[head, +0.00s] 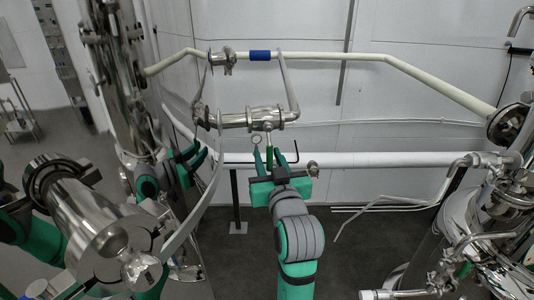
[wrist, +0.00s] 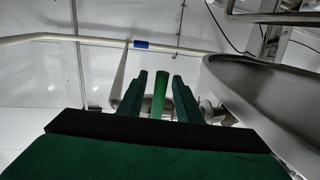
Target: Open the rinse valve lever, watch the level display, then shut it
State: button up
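The rinse valve (head: 264,118) is a steel fitting in the pipe run at the middle of the head view. Its lever (head: 269,146) hangs down from it, and its green handle (wrist: 160,95) shows clearly in the wrist view. My gripper (head: 269,160) is just below the valve with its fingers pointing up. In the wrist view, my gripper (wrist: 159,84) has one dark green finger on each side of the handle, with narrow gaps showing. The fingers look open around the handle, not closed on it. I cannot make out a level display.
A cream pipe with a blue band (head: 259,56) runs above the valve. A white horizontal pipe (head: 370,159) passes behind my gripper. Steel tanks stand at left (head: 117,235) and right (head: 455,230). A curved steel rim (wrist: 265,100) is close on the right in the wrist view.

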jog(key=shift+w+a, duration=0.25)
jog(key=shift+w, duration=0.9)
grip_shut()
